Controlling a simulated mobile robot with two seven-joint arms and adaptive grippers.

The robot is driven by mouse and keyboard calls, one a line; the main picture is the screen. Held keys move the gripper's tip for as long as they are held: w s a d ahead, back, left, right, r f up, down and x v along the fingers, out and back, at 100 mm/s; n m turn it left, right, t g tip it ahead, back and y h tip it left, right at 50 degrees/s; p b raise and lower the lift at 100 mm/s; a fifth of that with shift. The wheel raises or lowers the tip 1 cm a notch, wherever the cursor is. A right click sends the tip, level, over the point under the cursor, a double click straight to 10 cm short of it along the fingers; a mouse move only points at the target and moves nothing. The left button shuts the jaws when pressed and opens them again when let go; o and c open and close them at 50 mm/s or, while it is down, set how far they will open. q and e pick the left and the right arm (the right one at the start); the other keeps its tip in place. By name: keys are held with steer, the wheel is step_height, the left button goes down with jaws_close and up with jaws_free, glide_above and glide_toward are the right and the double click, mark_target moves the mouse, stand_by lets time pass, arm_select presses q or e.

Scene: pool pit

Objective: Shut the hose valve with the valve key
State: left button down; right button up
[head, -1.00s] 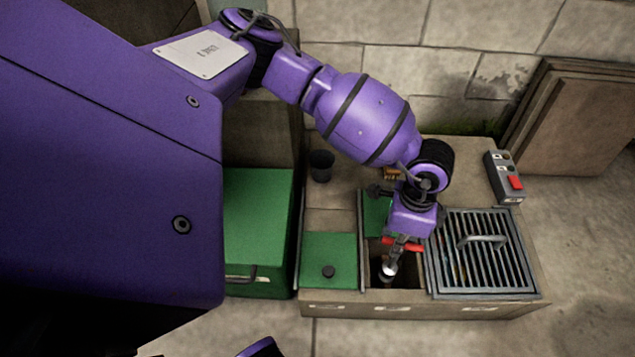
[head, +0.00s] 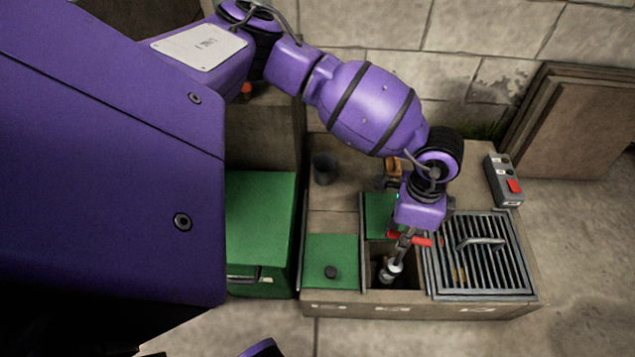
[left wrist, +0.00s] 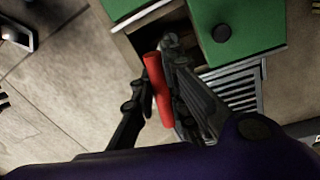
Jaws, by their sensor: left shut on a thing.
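My left gripper (head: 408,236) is shut on the red cross handle (head: 421,241) of the valve key, over the open compartment (head: 408,277) of the pit. In the left wrist view the red handle (left wrist: 158,88) lies between the two dark fingers (left wrist: 158,105). The key's shaft slants down to the left, and its pale lower end (head: 391,271) is at the compartment's opening. The hose valve is not clearly visible in the dark inside. I cannot tell whether the key touches it. My right gripper is out of view.
A metal grate (head: 478,262) with a raised handle adjoins the opening on the right. A green lid (head: 318,255) with a black knob is on the left. A dark cup (head: 324,168) and a grey box with a red button (head: 514,186) stand behind. A green chest (head: 258,225) is farther left.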

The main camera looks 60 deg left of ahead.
arm_select(q)
steer(key=shift+r+p, duration=1.55)
steer(key=shift+r, duration=2.45)
